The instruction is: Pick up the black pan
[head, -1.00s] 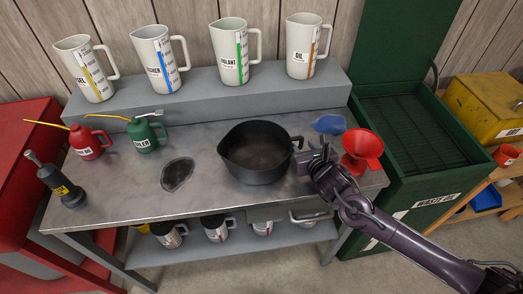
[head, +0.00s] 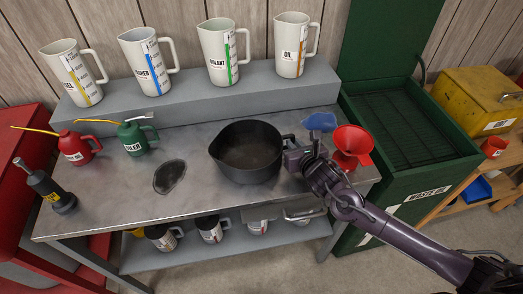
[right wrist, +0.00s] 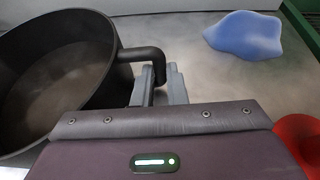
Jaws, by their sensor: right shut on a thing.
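The black pan (head: 247,153) is a deep round pan with a spout on its left and a handle on its right, on the grey metal bench (head: 110,207). It also fills the left of the right wrist view (right wrist: 52,80). My right gripper (head: 293,150) comes in from the right and is shut on the pan's handle (right wrist: 142,54). In the right wrist view its two grey fingers (right wrist: 161,82) sit on either side of the handle's end. I cannot tell whether the pan's base is clear of the bench. My left gripper is not in view.
A blue rag (head: 320,121) and a red funnel (head: 351,145) lie close to my right gripper. A dark patch (head: 170,176), red oil can (head: 76,148) and green oil can (head: 134,139) are left of the pan. Several white jugs (head: 220,55) stand on the back shelf.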

